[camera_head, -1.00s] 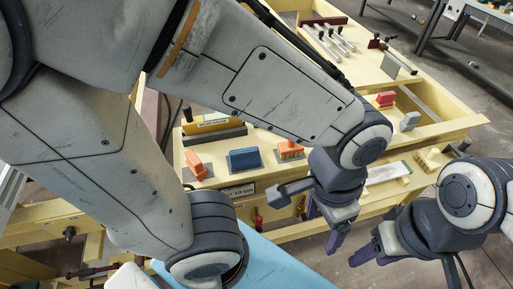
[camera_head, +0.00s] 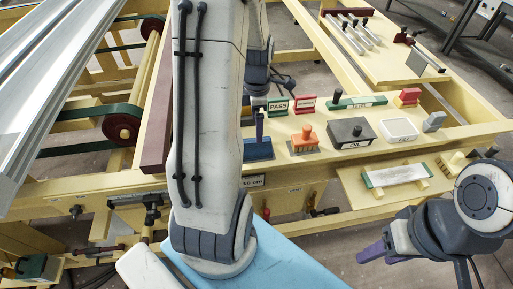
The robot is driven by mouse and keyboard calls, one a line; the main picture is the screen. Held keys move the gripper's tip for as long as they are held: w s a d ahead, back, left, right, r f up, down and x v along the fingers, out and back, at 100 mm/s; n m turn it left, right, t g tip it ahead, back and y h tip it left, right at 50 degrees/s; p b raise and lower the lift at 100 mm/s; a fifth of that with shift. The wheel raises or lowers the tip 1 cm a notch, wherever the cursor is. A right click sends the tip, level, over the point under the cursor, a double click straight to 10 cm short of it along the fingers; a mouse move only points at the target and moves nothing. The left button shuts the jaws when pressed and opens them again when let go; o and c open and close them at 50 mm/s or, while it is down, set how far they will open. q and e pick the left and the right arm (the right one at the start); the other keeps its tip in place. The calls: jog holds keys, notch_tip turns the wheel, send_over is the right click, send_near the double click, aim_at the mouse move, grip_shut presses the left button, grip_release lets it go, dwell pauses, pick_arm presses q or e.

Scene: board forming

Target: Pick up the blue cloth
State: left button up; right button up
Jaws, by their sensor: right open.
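The blue cloth (camera_head: 258,150) appears as a small, dark blue, block-like piece on a grey pad on the wooden bench, partly hidden on its left by my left arm. My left gripper (camera_head: 260,124) is mostly hidden behind my arm. One purple finger shows, pointing down just above the blue piece. I cannot tell whether it touches it or how wide the jaws are. My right gripper (camera_head: 374,250) is open and empty, low at the right in front of the bench.
An orange brush (camera_head: 304,139), a black ink box (camera_head: 351,132) and a white box (camera_head: 398,129) stand right of the blue cloth. Green and red signs (camera_head: 305,102) stand behind. A white board (camera_head: 394,175) lies at the front right. A metal rail fills the upper left.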

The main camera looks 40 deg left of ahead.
pick_arm(q)
notch_tip(320, 180, down, 4)
jog(key=shift+f, duration=0.15)
jog(key=shift+w+f+p, duration=0.15)
jog(key=shift+f+p, duration=0.7)
jog(key=shift+f, duration=1.8)
jog(key=c, duration=1.1)
jog(key=shift+r, duration=0.1)
jog(key=shift+r, duration=0.35)
jog(key=r, duration=0.2)
jog(key=d+r+b, duration=0.1)
jog(key=shift+r, duration=0.35)
jog(key=s+d+r+b, duration=0.2)
jog(key=d+r, duration=0.4)
jog(key=d, duration=0.4)
jog(key=shift+s+d+r, duration=0.2)
jog(key=shift+s+r, duration=0.05)
